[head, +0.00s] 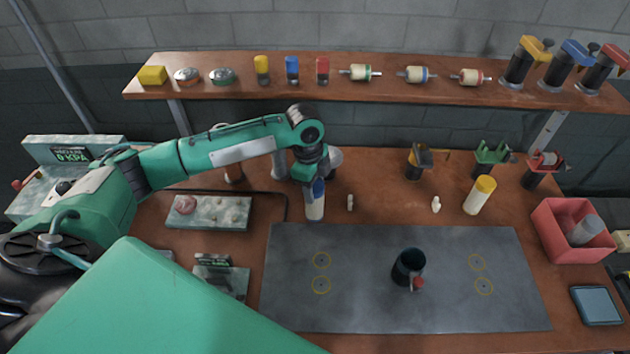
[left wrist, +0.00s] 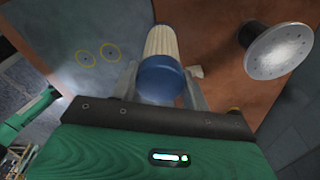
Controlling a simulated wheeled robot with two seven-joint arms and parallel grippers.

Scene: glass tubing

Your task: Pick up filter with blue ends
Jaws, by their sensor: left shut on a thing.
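The filter with blue ends (head: 315,207) is a cream cylinder with a blue cap, upright at the back edge of the grey mat. In the left wrist view its blue end (left wrist: 160,78) sits between the two fingers, with the ribbed cream body beyond. My left gripper (head: 314,183) points down from above and is shut on its top. Its lower end is hard to make out, so I cannot tell whether it touches the table. My right gripper is not in view.
The grey mat (head: 380,315) holds a dark cup-like device (head: 408,267) and several yellow circles. A red bin (head: 562,250) is at far right. A wooden shelf (head: 390,90) runs behind.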

